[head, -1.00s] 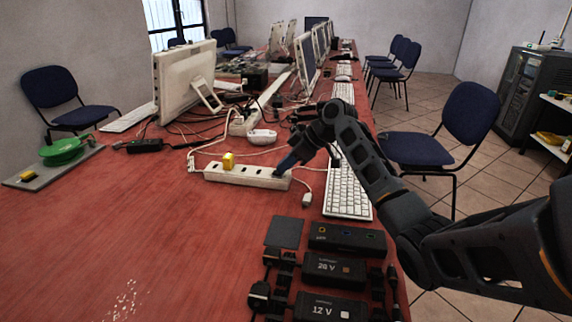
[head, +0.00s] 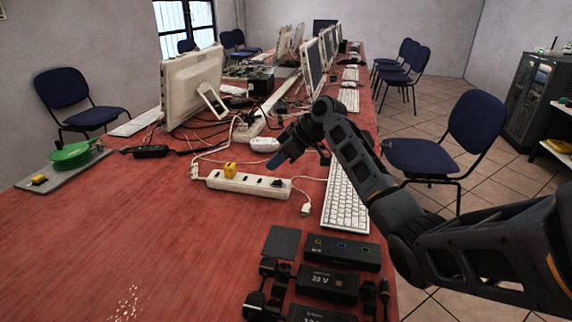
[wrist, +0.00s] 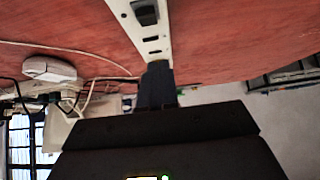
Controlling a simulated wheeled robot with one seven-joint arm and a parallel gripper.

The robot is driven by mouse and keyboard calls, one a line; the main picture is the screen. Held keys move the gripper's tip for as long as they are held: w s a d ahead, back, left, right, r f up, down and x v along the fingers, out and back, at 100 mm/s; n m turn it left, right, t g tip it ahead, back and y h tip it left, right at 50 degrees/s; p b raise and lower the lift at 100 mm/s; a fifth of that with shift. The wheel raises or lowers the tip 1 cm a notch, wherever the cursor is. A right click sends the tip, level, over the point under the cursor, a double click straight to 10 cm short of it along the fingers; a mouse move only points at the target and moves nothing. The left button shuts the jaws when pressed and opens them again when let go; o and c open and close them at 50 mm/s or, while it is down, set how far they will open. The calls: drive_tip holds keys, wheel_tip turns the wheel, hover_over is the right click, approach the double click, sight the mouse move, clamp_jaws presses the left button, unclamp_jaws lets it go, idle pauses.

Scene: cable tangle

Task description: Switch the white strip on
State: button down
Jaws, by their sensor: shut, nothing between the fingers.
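The white strip (head: 251,188) lies on the red table, with a yellow plug (head: 229,171) in its left part. A dark rocker switch (head: 277,184) sits near its right end. The strip (wrist: 132,22) also shows in the wrist view, with the black rocker (wrist: 145,12) at the top edge and dark slots below it. My gripper (head: 276,161) is shut and empty, its tip just above the strip's right end and apart from it in the head view. The gripper tip (wrist: 158,70) overlaps the strip in the wrist view. I cannot tell which way the rocker is set.
A white keyboard (head: 345,202) lies right of the strip. A white cable with a loose connector (head: 306,208) lies beside the strip's right end. A white box (head: 267,155) and monitor (head: 190,88) stand behind. Black power adapters (head: 327,284) lie in front.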

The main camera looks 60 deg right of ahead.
drive_tip(key=b+v, duration=0.1)
drive_tip(key=v, duration=0.9)
drive_tip(key=shift+w+r, duration=0.25)
drive_tip(key=shift+r, duration=0.05)
drive_tip(key=shift+a, duration=0.1)
drive_tip(key=shift+s+d+g+p, duration=0.5)
drive_tip(key=shift+s+p, duration=0.2)
drive_tip(key=shift+p, duration=3.15)
drive_tip(key=shift+w, duration=0.1)
